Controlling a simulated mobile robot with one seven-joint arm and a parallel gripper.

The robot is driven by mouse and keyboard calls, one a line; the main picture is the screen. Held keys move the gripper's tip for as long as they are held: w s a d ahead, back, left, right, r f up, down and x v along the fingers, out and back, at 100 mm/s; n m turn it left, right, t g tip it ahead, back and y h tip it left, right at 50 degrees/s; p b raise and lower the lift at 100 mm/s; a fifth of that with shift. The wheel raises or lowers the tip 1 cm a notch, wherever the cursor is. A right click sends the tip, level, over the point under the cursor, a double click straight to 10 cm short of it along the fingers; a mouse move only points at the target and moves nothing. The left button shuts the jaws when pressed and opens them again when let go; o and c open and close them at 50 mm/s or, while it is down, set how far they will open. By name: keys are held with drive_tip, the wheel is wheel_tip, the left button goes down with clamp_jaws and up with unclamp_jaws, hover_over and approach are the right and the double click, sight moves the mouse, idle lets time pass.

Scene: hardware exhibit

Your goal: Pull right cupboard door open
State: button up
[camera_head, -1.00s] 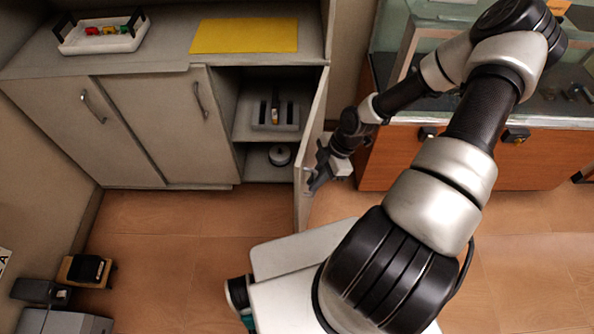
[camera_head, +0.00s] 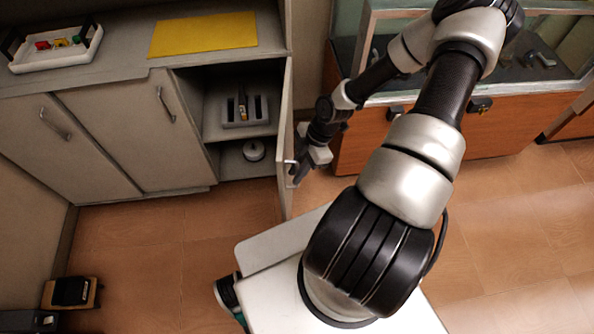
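The right cupboard door (camera_head: 286,150) stands swung wide open and is seen nearly edge-on, its outer face toward the right. Its handle is mostly hidden by my gripper. My gripper (camera_head: 294,172) is at the outer face of the door, close to the handle area. The fingers are small and dark here, and I cannot tell whether they are closed around the handle.
Two closed cupboard doors (camera_head: 130,130) with handles are to the left. On the counter are a white tray (camera_head: 50,62) and a yellow mat (camera_head: 203,34). A wooden glass-topped case (camera_head: 380,148) stands right of my gripper. Floor (camera_head: 180,240) in front of the cupboards is clear.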

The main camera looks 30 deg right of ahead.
drive_tip(key=p+v, duration=0.2)
drive_tip(key=v, duration=1.5)
drive_tip(key=shift+r, duration=0.25)
